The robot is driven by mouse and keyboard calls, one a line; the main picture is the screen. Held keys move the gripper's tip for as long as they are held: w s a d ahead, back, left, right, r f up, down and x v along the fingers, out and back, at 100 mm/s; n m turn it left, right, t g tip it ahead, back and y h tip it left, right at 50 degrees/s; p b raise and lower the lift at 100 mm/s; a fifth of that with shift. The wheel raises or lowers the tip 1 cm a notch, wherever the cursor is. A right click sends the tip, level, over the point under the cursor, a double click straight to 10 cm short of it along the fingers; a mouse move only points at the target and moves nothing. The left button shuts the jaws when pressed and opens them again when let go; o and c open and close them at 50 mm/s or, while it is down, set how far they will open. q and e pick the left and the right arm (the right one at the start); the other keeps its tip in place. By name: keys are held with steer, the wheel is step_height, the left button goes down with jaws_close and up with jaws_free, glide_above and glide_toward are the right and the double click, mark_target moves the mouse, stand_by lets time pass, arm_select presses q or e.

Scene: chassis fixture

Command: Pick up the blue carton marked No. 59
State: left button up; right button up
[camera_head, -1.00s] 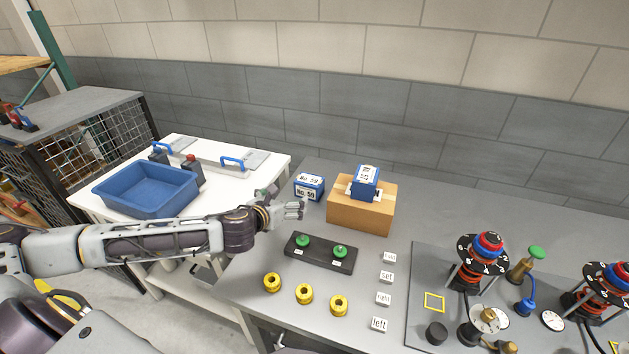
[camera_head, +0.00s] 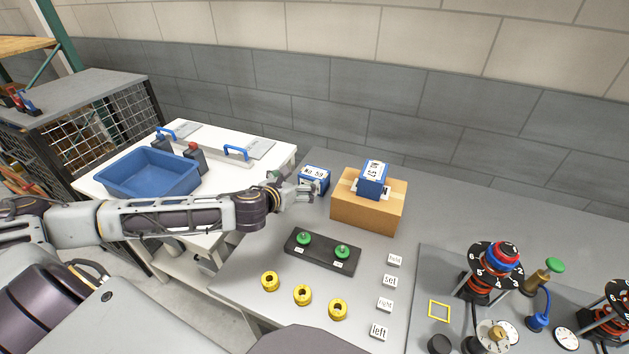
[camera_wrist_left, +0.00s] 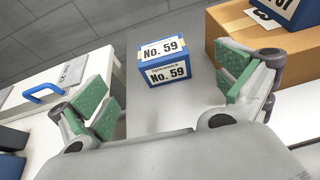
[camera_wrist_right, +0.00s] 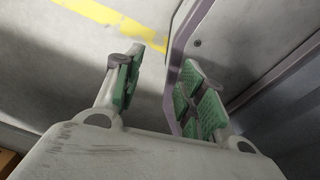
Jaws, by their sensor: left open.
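The blue carton marked No. 59 (camera_head: 316,174) stands on the grey table, left of the brown box. In the left wrist view the carton (camera_wrist_left: 164,66) shows its white labels, upright and ahead of the fingers. My left gripper (camera_head: 305,190) is open and empty, just in front of the carton, and partly hides its lower front in the head view. In the left wrist view the green-padded fingers of my left gripper (camera_wrist_left: 172,88) are spread wide, with the carton beyond the gap. My right gripper (camera_wrist_right: 158,90) is open and empty, away from the table objects.
A brown box (camera_head: 369,212) beside the carton bears another blue carton (camera_head: 373,183) whose number is hard to read. A black block with green knobs (camera_head: 322,252) and yellow rings (camera_head: 302,294) lie nearer. A blue bin (camera_head: 148,174) stands on the white table at left.

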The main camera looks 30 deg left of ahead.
mark_target(307, 176)
arm_select(q)
steer(key=x, duration=0.5)
steer(key=shift+w+f, duration=0.1)
steer(key=shift+w, duration=0.25)
steer(key=shift+x, duration=1.05)
steer(key=shift+w+f, duration=0.2)
steer(key=shift+w, duration=0.15)
arm_select(e)
steer(key=shift+s+a, duration=0.1)
steer(key=shift+s, duration=0.45)
steer(key=shift+w, duration=0.1)
